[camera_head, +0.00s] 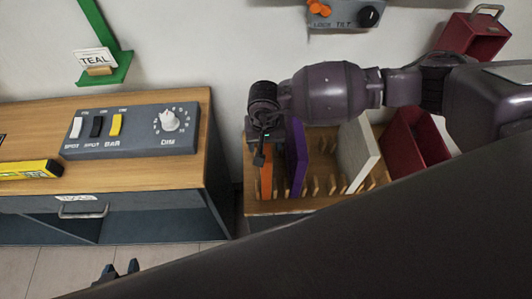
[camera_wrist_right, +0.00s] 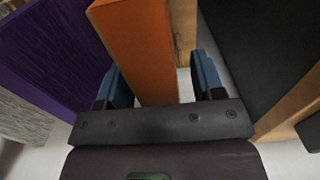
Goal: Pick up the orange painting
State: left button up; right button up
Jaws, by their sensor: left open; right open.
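The orange painting (camera_head: 266,181) stands upright on edge in the slotted wooden rack (camera_head: 290,207), at the rack's left end. My right gripper (camera_head: 261,153) is above and over it, open. In the right wrist view the orange painting (camera_wrist_right: 138,45) reaches in between the two blue fingers of this gripper (camera_wrist_right: 158,85), with a gap visible on the right; contact on the left is unclear. My left gripper (camera_head: 120,270) is low at the bottom left of the head view, only its fingertips showing, apart and empty.
A purple panel (camera_head: 296,160) stands close right of the orange painting, and a white panel (camera_head: 358,152) farther right. A wooden-topped cabinet (camera_head: 190,185) with a switch box (camera_head: 135,142) is left of the rack. A red bin (camera_head: 415,140) is at right.

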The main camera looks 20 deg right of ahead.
jog(key=c, duration=1.1)
grip_shut()
jog(key=shift+r, duration=0.2)
